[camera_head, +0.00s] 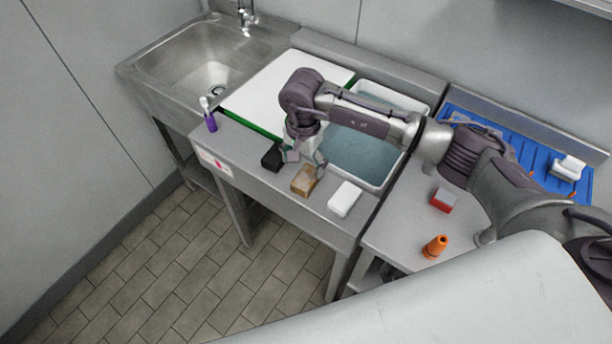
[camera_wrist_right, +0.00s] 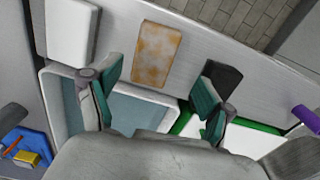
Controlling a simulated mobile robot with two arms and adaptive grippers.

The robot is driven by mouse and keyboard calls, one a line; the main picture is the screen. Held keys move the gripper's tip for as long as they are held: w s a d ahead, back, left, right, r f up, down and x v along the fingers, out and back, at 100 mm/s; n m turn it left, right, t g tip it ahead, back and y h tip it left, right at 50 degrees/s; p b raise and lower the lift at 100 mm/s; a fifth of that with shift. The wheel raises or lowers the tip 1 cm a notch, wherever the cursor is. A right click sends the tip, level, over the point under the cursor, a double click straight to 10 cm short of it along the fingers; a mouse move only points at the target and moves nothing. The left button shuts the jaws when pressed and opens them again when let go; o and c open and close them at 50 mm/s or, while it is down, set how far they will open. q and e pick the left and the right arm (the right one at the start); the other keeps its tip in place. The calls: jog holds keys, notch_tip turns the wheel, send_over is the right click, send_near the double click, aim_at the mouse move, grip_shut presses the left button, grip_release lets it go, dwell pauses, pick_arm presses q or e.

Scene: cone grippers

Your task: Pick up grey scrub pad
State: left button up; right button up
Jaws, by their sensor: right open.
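A dark grey, almost black pad (camera_head: 271,157), the only one that fits the grey scrub pad, lies on the metal counter's front ledge, at the left end of a row of blocks. My right gripper (camera_head: 305,160) is open and empty above this row, close to the pad and the brown sponge. In the right wrist view the dark pad (camera_wrist_right: 222,75) is partly hidden behind the finger on the right. The mottled brown sponge (camera_wrist_right: 157,55) shows between and beyond the open fingers (camera_wrist_right: 160,80). My left gripper is not in view.
A white block (camera_head: 344,198) lies right of the brown sponge (camera_head: 305,180). A basin of water (camera_head: 362,155) and a white board with green edge (camera_head: 275,90) lie behind. A purple brush holder (camera_head: 210,122), red-grey block (camera_head: 443,200) and orange cone (camera_head: 435,246) stand farther off.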

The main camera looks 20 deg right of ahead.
aim_at(305, 178)
jog(key=shift+s+f+p, duration=0.5)
jog(key=shift+f+p, duration=0.35)
jog(key=shift+p, duration=0.1)
notch_tip(305, 178, down, 2)
jog(key=shift+s+f+p, duration=0.15)
jog(key=shift+f+p, duration=0.05)
jog(key=shift+p, duration=0.15)
jog(key=shift+f, duration=0.45)
jog(key=c, duration=0.9)
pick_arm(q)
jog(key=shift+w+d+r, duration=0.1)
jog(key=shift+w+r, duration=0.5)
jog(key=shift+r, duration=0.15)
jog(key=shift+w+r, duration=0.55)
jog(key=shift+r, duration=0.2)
pick_arm(e)
jog(key=shift+r, duration=0.1)
jog(key=shift+c, duration=0.2)
